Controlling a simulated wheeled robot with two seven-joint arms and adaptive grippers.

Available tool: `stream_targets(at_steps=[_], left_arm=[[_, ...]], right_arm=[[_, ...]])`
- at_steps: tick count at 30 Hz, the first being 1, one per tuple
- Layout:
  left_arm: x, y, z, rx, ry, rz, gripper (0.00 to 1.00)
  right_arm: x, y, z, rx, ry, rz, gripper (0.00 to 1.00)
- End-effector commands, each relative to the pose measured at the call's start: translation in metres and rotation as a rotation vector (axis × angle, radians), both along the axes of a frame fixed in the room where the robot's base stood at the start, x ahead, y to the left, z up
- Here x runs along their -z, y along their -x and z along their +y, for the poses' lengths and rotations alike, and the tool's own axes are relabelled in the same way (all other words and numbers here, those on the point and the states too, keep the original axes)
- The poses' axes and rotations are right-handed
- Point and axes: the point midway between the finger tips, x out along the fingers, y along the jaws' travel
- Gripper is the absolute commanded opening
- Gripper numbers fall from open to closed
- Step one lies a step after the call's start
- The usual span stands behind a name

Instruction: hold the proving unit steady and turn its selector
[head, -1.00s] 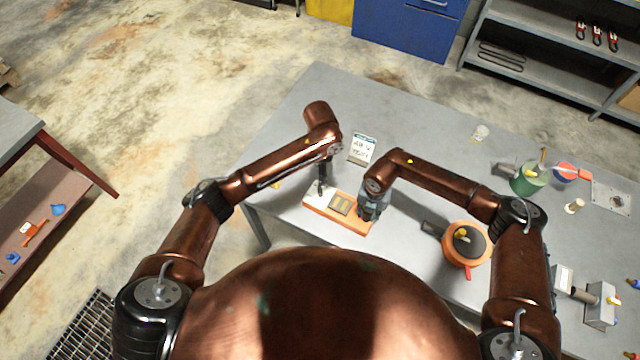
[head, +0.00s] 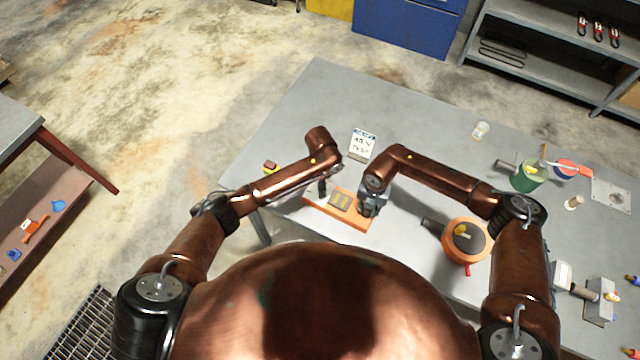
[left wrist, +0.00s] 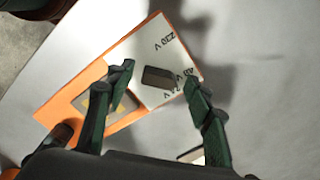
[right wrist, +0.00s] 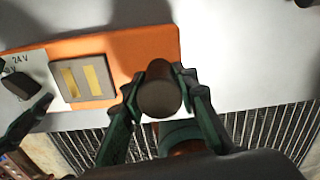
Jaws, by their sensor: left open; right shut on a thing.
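The proving unit (head: 352,216) is a low orange block lying on the grey table, with a white plate with voltage marks and a dark pad with two gold strips. Its selector (left wrist: 157,77) is a small dark bar knob on the white plate. My left gripper (left wrist: 158,75) is open, with one finger on each side of the selector; contact is not clear. My right gripper (right wrist: 160,85) is shut on a dark round post (right wrist: 160,97) at the unit's other end. In the head view, my left gripper (head: 322,188) mostly hides the selector.
A white test card (head: 363,144) stands just behind the unit. An orange round container (head: 467,243) with a dark top is to the right. A green cup (head: 530,176) and a small jar (head: 481,130) stand farther right. The table's back left is clear.

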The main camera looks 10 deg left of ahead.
Motion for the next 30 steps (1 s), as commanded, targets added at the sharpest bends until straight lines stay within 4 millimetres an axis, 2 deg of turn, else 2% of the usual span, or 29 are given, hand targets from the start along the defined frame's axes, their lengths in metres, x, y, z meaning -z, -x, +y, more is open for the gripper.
stream_targets(at_steps=[8,26,30], left_arm=[[0.0015,0.0000,-0.0001,0.000,0.001,0.000,0.48],[0.0011,-0.0003,0.0002,-0.001,0.000,-0.001,0.08],[0.0013,-0.0001,0.0000,-0.023,0.001,0.000,0.06]], right_arm=[[-0.0002,-0.0002,0.0004,0.000,-0.001,0.000,0.00],[-0.0002,-0.0002,0.0006,0.000,-0.001,-0.001,0.00],[-0.0002,-0.0001,0.0006,-0.001,-0.001,0.000,0.00]])
